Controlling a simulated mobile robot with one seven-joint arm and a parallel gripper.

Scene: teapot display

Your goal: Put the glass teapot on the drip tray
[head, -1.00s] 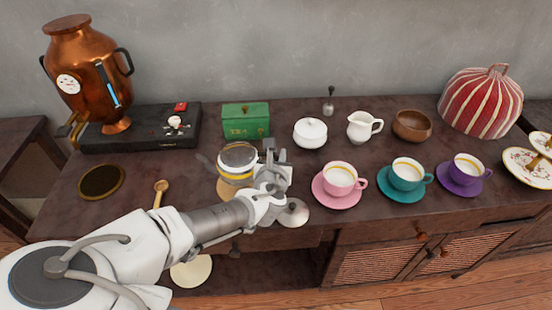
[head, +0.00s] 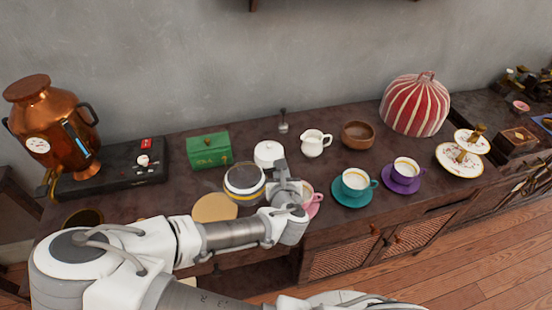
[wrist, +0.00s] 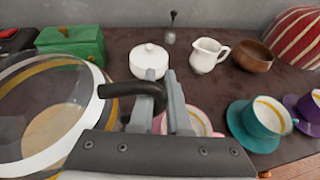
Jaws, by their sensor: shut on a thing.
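The glass teapot (head: 244,180), clear with a yellow band, is held at its dark handle by my gripper (head: 281,175), which is shut on it. It appears raised, with the round tan mat (head: 208,209) bare to its lower left. In the wrist view the teapot (wrist: 40,110) fills the left side, and its handle runs into my gripper's fingers (wrist: 162,108). A dark round plate with a brass rim, apparently the drip tray (head: 84,216), lies at the far left before the copper urn, partly hidden by my arm.
The copper urn (head: 55,130) stands on a black base (head: 115,178) at the left. A green box (head: 208,151), white sugar bowl (head: 268,153), and white jug (head: 314,143) stand behind the teapot. The pink cup (head: 307,192), partly hidden, and the teal cup (head: 355,181) are to the right.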

